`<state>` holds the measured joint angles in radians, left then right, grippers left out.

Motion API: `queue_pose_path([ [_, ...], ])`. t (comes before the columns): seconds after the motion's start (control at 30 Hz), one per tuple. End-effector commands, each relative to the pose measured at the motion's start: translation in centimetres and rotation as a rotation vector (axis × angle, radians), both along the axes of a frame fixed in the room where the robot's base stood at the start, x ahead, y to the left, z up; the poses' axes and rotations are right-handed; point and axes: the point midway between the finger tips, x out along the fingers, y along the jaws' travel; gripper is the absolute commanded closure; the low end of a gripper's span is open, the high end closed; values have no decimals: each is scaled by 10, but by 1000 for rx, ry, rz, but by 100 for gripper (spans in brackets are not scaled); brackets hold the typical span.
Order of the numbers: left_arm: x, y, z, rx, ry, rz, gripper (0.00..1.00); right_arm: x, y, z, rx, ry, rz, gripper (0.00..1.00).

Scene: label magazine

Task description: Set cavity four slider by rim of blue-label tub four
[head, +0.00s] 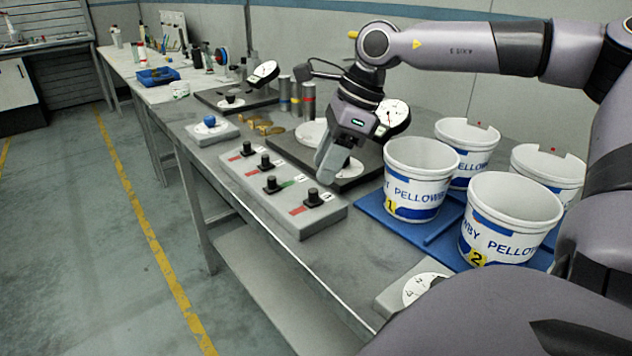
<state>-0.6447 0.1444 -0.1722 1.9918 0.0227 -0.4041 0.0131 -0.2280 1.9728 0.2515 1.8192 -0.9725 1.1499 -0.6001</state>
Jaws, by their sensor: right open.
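A grey slider panel (282,226) lies along the table's front edge with several black-knobbed sliders, the nearest slider (313,197) at its right end. Red strips show by some knobs, a green strip (287,184) by another; the small number tags are unreadable. Several white tubs stand at the right: tub one (405,180), tub two (511,210), a back left tub (473,135) and a back right tub (550,158). The back tubs have notched rims and no readable number. My right gripper (329,166) is open, pointing down just behind the panel. My left gripper is out of view.
The tubs stand on a blue mat (437,236). Dial gauges stand on dark plates, one gauge (391,117) beside my right gripper. A blue knob box (210,127) and brass pieces (266,126) lie left. Another dial (421,287) sits near the front edge.

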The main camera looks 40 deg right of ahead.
Motion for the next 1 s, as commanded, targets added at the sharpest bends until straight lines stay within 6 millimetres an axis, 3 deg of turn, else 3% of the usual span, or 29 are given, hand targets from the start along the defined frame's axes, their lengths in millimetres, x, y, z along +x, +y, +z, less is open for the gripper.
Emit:
queue_pose_path([
  [0.33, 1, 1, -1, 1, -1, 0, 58, 10, 12, -39, 1, 2, 0, 56],
  [0.77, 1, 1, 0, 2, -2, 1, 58, 12, 14, -46, 1, 0, -1, 56],
  [0.8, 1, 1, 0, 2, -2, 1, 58, 12, 14, -46, 1, 0, -1, 62],
  [0.9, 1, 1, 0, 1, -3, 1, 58, 12, 14, -46, 1, 0, -1, 95],
  [0.93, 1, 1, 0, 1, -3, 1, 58, 12, 14, -46, 1, 0, -1, 100],
  [1.0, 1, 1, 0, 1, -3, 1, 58, 12, 14, -46, 1, 0, -1, 100],
])
